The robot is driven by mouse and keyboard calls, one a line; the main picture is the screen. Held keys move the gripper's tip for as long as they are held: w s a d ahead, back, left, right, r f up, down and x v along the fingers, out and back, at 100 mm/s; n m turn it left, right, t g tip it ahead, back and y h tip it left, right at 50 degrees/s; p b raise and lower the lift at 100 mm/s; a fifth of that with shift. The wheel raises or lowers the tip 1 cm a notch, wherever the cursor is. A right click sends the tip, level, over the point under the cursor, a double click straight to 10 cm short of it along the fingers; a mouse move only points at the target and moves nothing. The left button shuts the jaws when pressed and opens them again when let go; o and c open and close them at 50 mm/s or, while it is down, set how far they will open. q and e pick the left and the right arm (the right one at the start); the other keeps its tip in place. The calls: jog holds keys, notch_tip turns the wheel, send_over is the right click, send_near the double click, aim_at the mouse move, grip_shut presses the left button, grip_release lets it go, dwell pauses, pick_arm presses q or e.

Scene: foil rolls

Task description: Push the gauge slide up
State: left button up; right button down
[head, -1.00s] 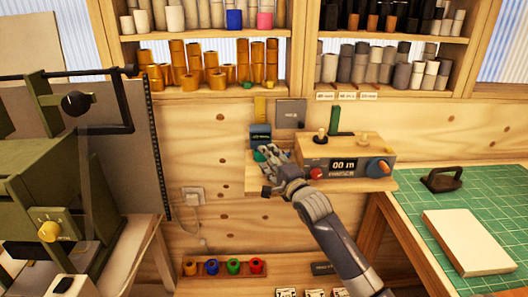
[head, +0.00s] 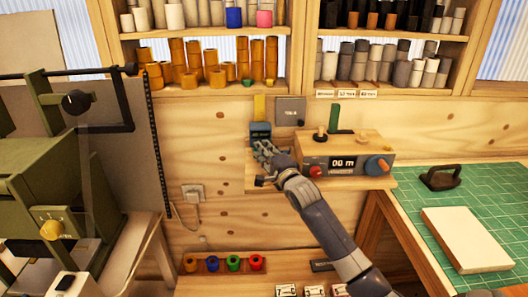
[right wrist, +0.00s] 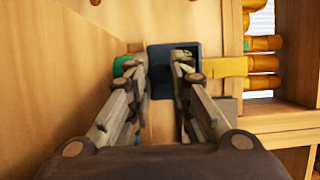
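A dark blue block (head: 260,130), which looks like the gauge slide, sits at the foot of an upright yellow strip (head: 260,107) on the wooden wall. In the right wrist view, the block (right wrist: 165,75) is just past my fingertips, with the yellow strip (right wrist: 228,67) running off to the right. My right gripper (head: 262,153) is at the block's lower part in the head view. Its fingers (right wrist: 161,66) are apart, and one overlaps the block in the picture. I cannot tell whether they touch it. My left gripper is out of view.
A wooden shelf (head: 377,183) carries a box with a "00 m" display (head: 343,163), a red knob (head: 315,171) and a blue knob (head: 377,166). A grey plate (head: 290,110) is beside the strip. A green machine (head: 45,175) stands left; a green mat (head: 490,205) lies right.

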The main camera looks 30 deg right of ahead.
notch_tip(320, 180, up, 9)
jog(key=p, duration=0.7)
jog(key=shift+r, duration=0.1)
jog(key=c, duration=1.4)
grip_release()
jog(key=shift+c, duration=0.2)
send_near(266, 127)
jog(key=s+a+r, duration=0.4)
jog(key=s, duration=0.2)
jog(key=shift+s+f, duration=0.15)
jog(key=shift+s, duration=0.05)
